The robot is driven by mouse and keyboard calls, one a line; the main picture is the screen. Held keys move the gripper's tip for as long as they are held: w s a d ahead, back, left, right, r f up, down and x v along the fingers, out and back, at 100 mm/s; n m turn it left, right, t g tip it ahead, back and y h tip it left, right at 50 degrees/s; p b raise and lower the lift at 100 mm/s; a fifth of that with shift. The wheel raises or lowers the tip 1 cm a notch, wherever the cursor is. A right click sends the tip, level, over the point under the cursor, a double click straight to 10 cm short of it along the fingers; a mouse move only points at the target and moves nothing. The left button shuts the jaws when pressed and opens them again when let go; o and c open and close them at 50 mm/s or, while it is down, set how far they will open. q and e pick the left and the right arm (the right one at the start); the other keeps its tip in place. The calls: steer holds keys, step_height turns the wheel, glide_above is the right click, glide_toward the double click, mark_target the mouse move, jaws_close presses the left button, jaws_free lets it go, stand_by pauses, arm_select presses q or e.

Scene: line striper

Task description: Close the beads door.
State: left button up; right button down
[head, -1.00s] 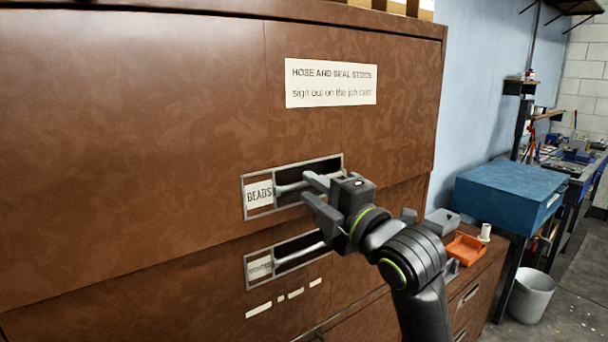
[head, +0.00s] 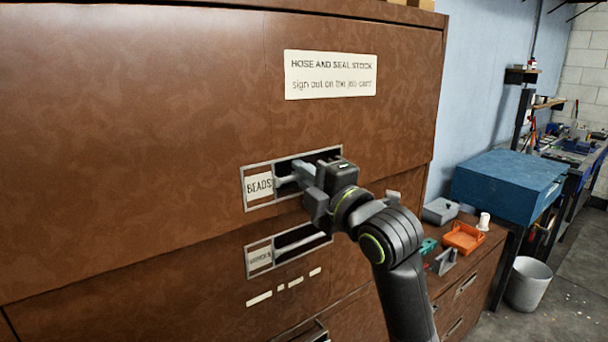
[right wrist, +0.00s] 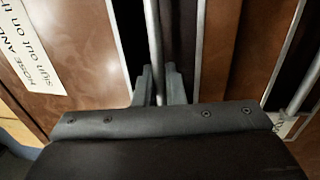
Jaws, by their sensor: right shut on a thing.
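The beads door (head: 150,110) is the wide brown front with a BEADS label (head: 259,186) in a metal frame. A recessed bar handle (head: 284,181) runs beside the label. The door's lower edge seems to stand slightly proud of the front below; I cannot tell how far it is open. My right gripper (head: 306,180) is at the handle recess and shut on the bar. In the right wrist view the handle bar (right wrist: 152,50) passes between the fingertips (right wrist: 159,83). The gripper hides the handle's right part in the head view. My left gripper is not in view.
A second labelled handle (head: 290,242) lies on the brown front below. To the right, a low brown cabinet carries an orange tray (head: 463,238), a grey box (head: 440,211) and small parts. A blue box (head: 508,185) and a white bin (head: 528,284) stand beyond.

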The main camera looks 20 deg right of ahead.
steer(key=shift+f, duration=0.1)
steer(key=shift+w+a+f+b, duration=0.15)
steer(key=shift+w+b, duration=0.15)
steer(key=shift+b, duration=0.45)
steer(key=shift+w+a+t+b, duration=0.15)
steer(key=shift+w+t+b, duration=0.3)
steer(key=shift+b, duration=0.3)
steer(key=shift+w, duration=0.15)
steer(key=shift+r, duration=0.2)
steer(key=c, duration=1.8)
jaws_free()
steer(key=shift+o, duration=0.9)
steer(key=shift+w+f, duration=0.1)
steer(key=shift+w, duration=0.05)
